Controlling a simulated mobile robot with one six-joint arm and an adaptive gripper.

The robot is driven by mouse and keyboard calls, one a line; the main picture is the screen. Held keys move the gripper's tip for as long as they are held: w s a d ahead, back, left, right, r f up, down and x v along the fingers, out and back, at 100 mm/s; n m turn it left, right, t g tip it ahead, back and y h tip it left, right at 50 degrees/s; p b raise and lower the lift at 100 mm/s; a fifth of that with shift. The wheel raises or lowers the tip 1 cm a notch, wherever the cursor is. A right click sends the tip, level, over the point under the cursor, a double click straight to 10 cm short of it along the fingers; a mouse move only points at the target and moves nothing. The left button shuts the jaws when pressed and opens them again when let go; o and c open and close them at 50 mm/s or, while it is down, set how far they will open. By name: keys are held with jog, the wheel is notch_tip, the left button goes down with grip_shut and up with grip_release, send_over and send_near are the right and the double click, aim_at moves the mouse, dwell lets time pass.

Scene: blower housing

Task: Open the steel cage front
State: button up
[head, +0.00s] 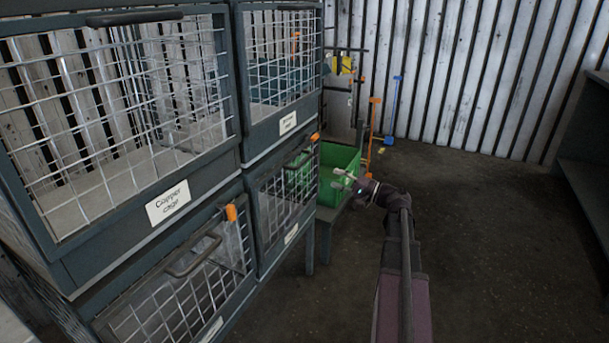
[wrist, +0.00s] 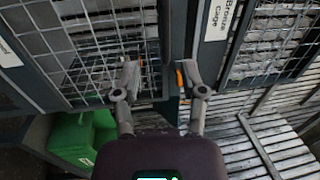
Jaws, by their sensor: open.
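Four-fold wire-mesh cages stand in a stack at the left, two above two. No label that I can read says steel. The lower right cage front (head: 283,195) has a dark handle (head: 298,160), an orange latch (head: 314,137) at its top corner and an unreadable label. The lower left cage front (head: 190,290) also has a handle (head: 194,256) and orange latch (head: 231,213). Both look shut. My gripper (head: 345,180) is open and empty, right of the lower right cage. In the wrist view its fingertips (wrist: 160,78) are apart before the cage frames, near an orange latch (wrist: 182,82).
The upper left cage label (head: 168,203) reads copper; the upper right label reads bronze in the wrist view (wrist: 215,32). A green bin (head: 338,165) stands beyond the lower right cage. Orange and blue tools (head: 374,125) lean near the back wall. Floor at the right is clear.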

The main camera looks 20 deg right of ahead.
aim_at(305, 159)
jog(key=shift+s+d+f+t, duration=0.15)
jog(key=shift+d+t, duration=0.35)
jog(key=shift+d, duration=0.5)
jog(key=p+x, duration=0.2)
jog(key=x, duration=1.1)
jog(key=shift+w+a, duration=0.2)
jog(key=shift+w, duration=0.15)
grip_shut()
